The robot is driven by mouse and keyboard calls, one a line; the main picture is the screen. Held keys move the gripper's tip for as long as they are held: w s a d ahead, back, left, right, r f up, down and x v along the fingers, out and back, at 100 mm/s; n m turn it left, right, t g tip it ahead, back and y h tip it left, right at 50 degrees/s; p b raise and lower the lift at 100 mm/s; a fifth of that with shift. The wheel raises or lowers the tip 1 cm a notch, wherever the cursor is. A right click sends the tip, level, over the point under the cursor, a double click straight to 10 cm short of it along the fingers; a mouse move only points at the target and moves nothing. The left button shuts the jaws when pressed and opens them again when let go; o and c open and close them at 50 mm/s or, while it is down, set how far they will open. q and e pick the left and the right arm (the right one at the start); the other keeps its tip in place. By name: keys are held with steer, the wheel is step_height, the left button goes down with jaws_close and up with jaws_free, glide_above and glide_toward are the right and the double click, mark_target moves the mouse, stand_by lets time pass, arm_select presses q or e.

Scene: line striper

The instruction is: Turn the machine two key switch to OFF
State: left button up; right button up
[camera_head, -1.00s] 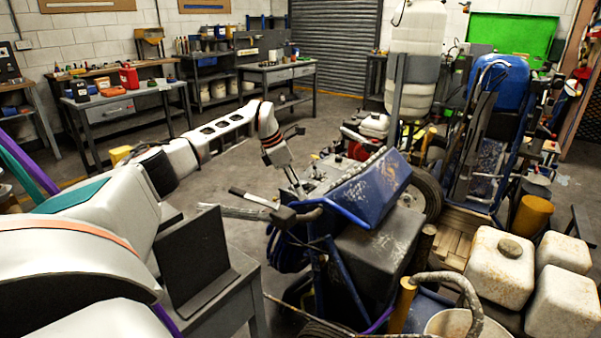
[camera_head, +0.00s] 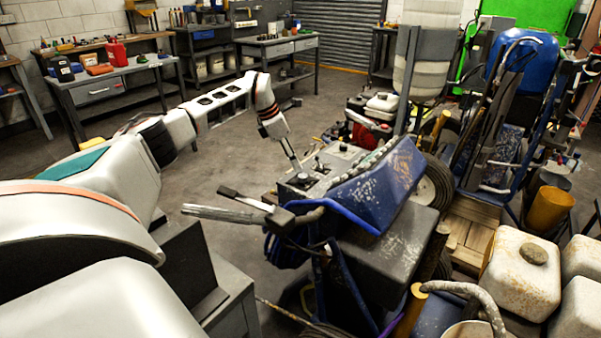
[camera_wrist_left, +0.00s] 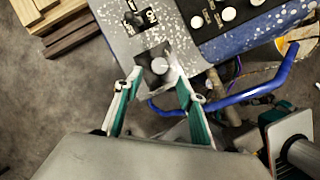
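The blue line striper (camera_head: 375,190) stands right of centre in the head view, with a grey control panel (camera_head: 325,165) on its top. My left gripper (camera_head: 294,165) reaches down to the panel's left end. In the left wrist view, my left gripper (camera_wrist_left: 158,82) is open, its two teal-and-white fingers apart. A round silver knob (camera_wrist_left: 160,66) on a dark square plate lies between or just beyond the fingertips; contact cannot be told. A black switch with white lettering (camera_wrist_left: 140,17) sits above it on the speckled panel. I cannot read the key's position. My right gripper is not in view.
A blue bent tube (camera_wrist_left: 245,95) runs beside the panel in the left wrist view. A handlebar grip (camera_head: 230,213) juts left from the machine. White containers (camera_head: 522,270) crowd the right. Open floor (camera_head: 225,165) lies left of the machine.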

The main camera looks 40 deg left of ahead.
mark_target(302, 176)
arm_select(q)
steer(key=b+x, duration=0.1)
steer(key=x, duration=0.5)
steer(key=shift+f, duration=0.25)
steer(key=shift+r, duration=0.1)
steer(key=c, duration=1.1)
